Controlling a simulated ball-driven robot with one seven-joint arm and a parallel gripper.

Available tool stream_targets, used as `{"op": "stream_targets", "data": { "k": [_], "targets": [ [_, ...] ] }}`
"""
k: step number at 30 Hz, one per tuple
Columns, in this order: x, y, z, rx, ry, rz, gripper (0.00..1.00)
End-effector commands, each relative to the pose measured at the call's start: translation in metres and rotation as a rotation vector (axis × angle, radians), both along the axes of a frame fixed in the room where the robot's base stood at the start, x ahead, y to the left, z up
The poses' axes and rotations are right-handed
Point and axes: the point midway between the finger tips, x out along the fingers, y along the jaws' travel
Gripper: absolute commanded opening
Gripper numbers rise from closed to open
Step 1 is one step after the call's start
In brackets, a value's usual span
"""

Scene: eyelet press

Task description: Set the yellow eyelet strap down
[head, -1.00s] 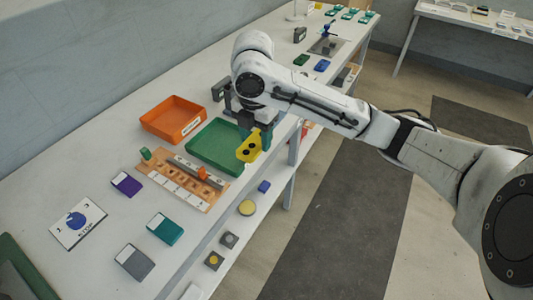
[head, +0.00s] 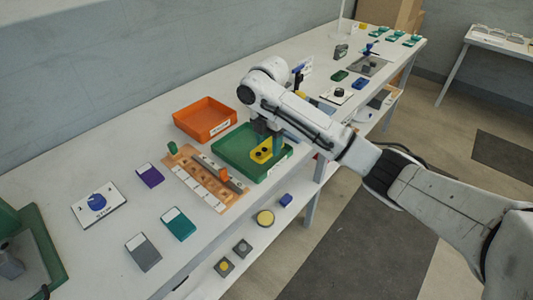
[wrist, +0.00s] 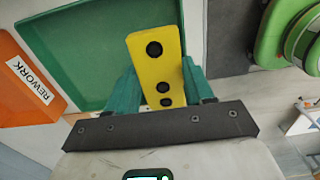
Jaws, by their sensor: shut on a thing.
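The yellow eyelet strap (head: 260,152) is a flat yellow piece with several dark holes. In the wrist view the strap (wrist: 155,62) stands between the two teal fingers of my gripper (wrist: 160,88), which is shut on its near end. In the head view my gripper (head: 274,147) holds it over the green tray (head: 228,148), inside the tray's outline. In the wrist view the tray (wrist: 75,62) lies behind the strap. I cannot tell whether the strap touches the tray floor.
An orange bin (head: 204,120) with a label reading REWORK (wrist: 32,82) stands beside the tray. A wooden fixture (head: 192,178) with an orange piece lies nearer. A green round item (wrist: 290,35) is right of the tray.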

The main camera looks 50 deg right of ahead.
Motion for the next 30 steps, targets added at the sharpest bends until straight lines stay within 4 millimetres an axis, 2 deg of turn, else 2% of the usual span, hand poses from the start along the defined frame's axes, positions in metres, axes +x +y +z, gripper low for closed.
{"op": "stream_targets", "data": {
  "k": [8,15,28,29,30],
  "targets": [
    [0.014,-0.006,-0.017,-0.001,0.001,0.0,0.23],
    [0.014,-0.006,-0.045,0.0,0.0,0.001,0.23],
    [0.014,-0.006,-0.053,0.001,0.0,0.001,0.23],
    [0.014,-0.006,-0.052,0.001,0.0,0.001,0.55],
    [0.014,-0.006,-0.051,0.001,0.0,0.001,0.59]
  ]
}}
